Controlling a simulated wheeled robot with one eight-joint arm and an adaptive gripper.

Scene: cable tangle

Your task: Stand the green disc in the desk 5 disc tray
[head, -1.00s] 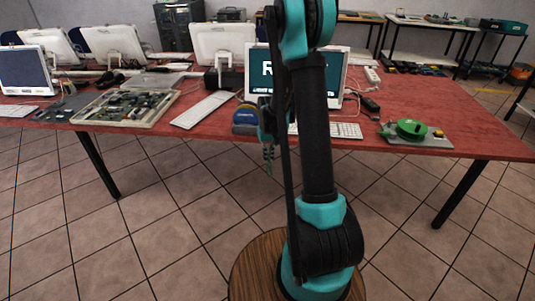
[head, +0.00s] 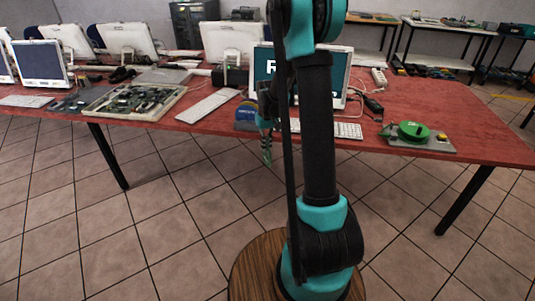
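A green disc (head: 413,131) lies flat on a grey plate (head: 437,144) near the front edge of the red table, at the right. A blue and yellow item (head: 247,115) stands at the table's front edge, partly behind my arm; I cannot tell whether it is a disc tray. My gripper (head: 266,155) hangs pointing down in front of the table edge, left of my arm's upright link and well apart from the green disc. Its fingers are too small to tell whether they are open.
The red table (head: 480,125) carries monitors, a keyboard (head: 347,130), a white keyboard (head: 208,105) and a tray of circuit boards (head: 130,114). A power strip (head: 378,77) and cables lie behind the disc. Table legs (head: 463,200) stand below. The tiled floor in front is clear.

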